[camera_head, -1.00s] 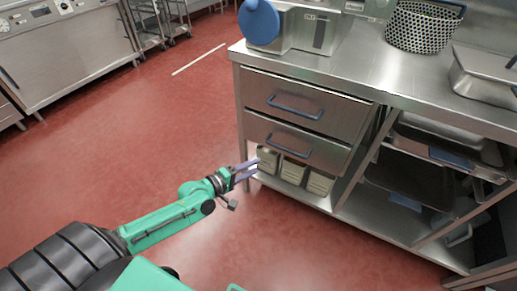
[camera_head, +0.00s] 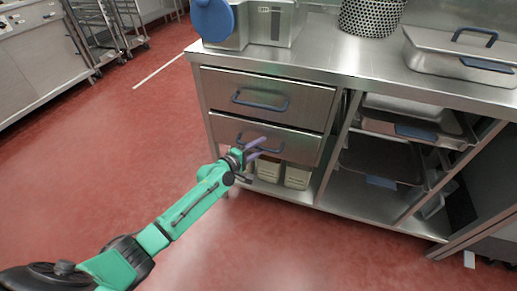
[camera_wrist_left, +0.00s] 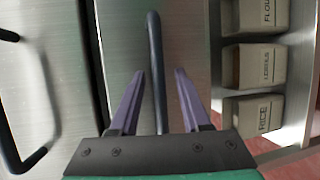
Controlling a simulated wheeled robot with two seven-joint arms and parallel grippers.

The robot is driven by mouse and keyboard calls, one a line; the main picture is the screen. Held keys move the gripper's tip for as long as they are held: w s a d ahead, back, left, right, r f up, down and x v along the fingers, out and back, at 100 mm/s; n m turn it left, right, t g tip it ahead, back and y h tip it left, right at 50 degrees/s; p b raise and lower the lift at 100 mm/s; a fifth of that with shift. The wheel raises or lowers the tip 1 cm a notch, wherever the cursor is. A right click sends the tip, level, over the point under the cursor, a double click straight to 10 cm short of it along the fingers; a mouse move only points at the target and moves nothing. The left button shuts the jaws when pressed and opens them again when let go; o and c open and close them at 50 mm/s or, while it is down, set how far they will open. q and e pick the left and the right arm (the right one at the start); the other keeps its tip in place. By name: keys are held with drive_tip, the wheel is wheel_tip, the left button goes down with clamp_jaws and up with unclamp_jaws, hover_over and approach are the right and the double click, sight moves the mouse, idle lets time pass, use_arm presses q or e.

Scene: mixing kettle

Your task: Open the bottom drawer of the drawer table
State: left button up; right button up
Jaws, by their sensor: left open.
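The drawer table (camera_head: 340,57) has two steel drawers on its left side, each with a dark blue bar handle. The bottom drawer (camera_head: 300,147) looks shut, under the top drawer (camera_head: 310,101). My left gripper (camera_head: 259,147) is open in front of the bottom drawer's handle (camera_head: 272,148). In the left wrist view, the handle (camera_wrist_left: 156,75) runs between the two open purple fingers (camera_wrist_left: 158,95), apart from both. The gripper hides part of the handle in the head view. My right gripper is not in view.
Labelled bins (camera_head: 298,176) stand on the shelf below the bottom drawer, close to the gripper. Trays (camera_head: 385,158) fill the open bay on the right. A lidded steel pan (camera_head: 440,62) stands on top. Red floor is clear on the left.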

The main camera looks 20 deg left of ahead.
use_arm(q)
clamp_jaws()
idle(1.4)
